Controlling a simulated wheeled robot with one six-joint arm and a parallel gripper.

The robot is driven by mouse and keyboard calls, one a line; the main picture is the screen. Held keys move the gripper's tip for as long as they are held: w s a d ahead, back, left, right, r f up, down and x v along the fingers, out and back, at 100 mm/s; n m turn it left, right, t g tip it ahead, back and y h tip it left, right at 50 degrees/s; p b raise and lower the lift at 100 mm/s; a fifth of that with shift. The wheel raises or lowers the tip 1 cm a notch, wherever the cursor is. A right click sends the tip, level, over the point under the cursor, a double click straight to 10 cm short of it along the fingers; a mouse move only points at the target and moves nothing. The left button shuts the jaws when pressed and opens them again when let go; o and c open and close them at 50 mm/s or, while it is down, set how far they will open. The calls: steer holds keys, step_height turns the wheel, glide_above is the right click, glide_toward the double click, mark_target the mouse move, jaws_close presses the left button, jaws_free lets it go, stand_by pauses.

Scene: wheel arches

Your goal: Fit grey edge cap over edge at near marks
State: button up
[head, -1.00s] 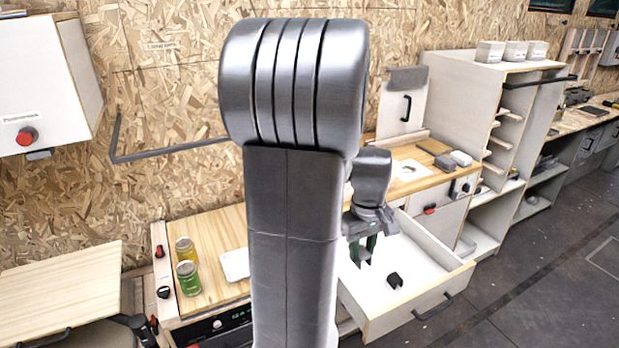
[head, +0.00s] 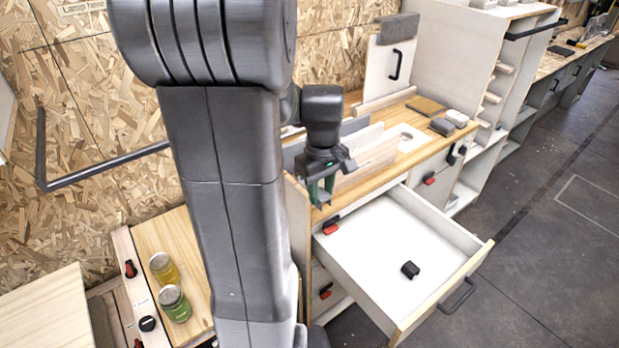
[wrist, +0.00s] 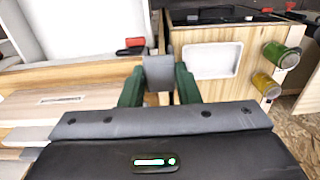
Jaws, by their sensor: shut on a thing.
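My gripper (head: 322,192) is shut on a small grey piece, which I take to be the grey edge cap (wrist: 159,70); it shows between the green fingers in the wrist view. In the head view my gripper hangs at the near left corner of the wooden bench top, left of the open drawer (head: 385,235). Upright thin panels (head: 368,158) stand on the bench just behind and right of it. I cannot make out the near marks, and the cap is hidden in the head view.
A small black block (head: 410,270) lies in the pulled-out drawer. Two jars (head: 174,303) stand on the lower counter at left. Grey blocks (head: 456,118) lie at the bench's right.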

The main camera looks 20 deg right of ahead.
steer(key=shift+w+a+p, duration=0.2)
steer(key=shift+w+a, duration=0.5)
steer(key=shift+w, duration=1.3)
steer(key=shift+w+a+p, duration=0.15)
steer(key=shift+w+a, duration=0.6)
steer(key=shift+w, duration=1.2)
steer(key=shift+w+a+p, duration=0.2)
steer(key=shift+w+a, duration=0.5)
steer(key=shift+w, duration=1.3)
steer(key=shift+f, duration=0.15)
steer(key=shift+f, duration=0.25)
steer(key=shift+f+b, duration=0.15)
steer(key=shift+b, duration=0.2)
steer(key=shift+f, duration=0.25)
steer(key=shift+f, duration=0.2)
steer(key=shift+f+b, duration=0.25)
steer(key=shift+b, duration=0.1)
